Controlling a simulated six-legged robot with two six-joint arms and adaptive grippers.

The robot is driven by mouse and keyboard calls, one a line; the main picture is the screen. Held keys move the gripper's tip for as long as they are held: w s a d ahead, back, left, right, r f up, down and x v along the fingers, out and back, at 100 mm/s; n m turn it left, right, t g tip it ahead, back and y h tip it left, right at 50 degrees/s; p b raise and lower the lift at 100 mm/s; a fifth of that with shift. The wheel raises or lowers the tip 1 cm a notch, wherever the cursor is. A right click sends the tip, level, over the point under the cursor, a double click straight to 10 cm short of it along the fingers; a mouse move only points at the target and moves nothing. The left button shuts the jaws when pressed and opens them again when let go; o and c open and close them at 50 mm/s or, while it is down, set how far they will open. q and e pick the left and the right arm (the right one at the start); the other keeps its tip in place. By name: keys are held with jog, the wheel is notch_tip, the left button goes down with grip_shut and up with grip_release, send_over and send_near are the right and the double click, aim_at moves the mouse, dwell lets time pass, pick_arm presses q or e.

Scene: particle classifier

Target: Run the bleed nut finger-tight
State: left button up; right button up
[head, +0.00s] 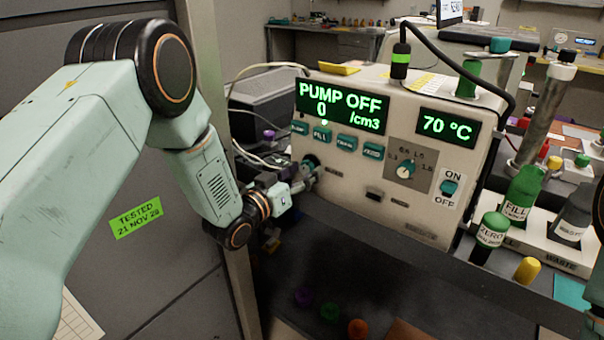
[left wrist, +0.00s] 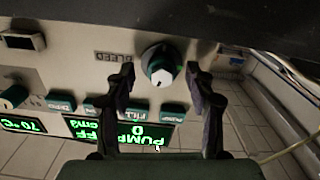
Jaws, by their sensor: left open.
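The bleed nut (left wrist: 162,66), a round dark-teal knob with a pale face, sits on the front panel beside the BLEED label (left wrist: 114,57) in the left wrist view, which is upside down. In the head view the nut (head: 310,162) is at the lower left of the machine's front, partly covered by my gripper. My left gripper (left wrist: 160,74) is open, with one fingertip on each side of the nut and gaps visible. I cannot tell how deep the fingertips reach over it. It also shows in the head view (head: 304,183).
The machine (head: 400,205) shows PUMP OFF and 70 °C, with buttons, a dial and an ON/OFF switch (head: 449,188). Labelled bottles (head: 521,195) stand at right. Coloured caps (head: 329,312) lie on the dark bench below. A grey cabinet (head: 150,270) is at left.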

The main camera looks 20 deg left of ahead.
pick_arm(q)
jog(key=shift+w+d, duration=0.15)
jog(key=shift+a, duration=0.35)
jog(key=shift+d, duration=0.25)
jog(key=c, duration=0.4)
jog(key=shift+a, duration=0.2)
jog(key=c, duration=0.5)
jog(key=shift+d, duration=0.1)
grip_shut()
jog(key=shift+m, duration=0.3)
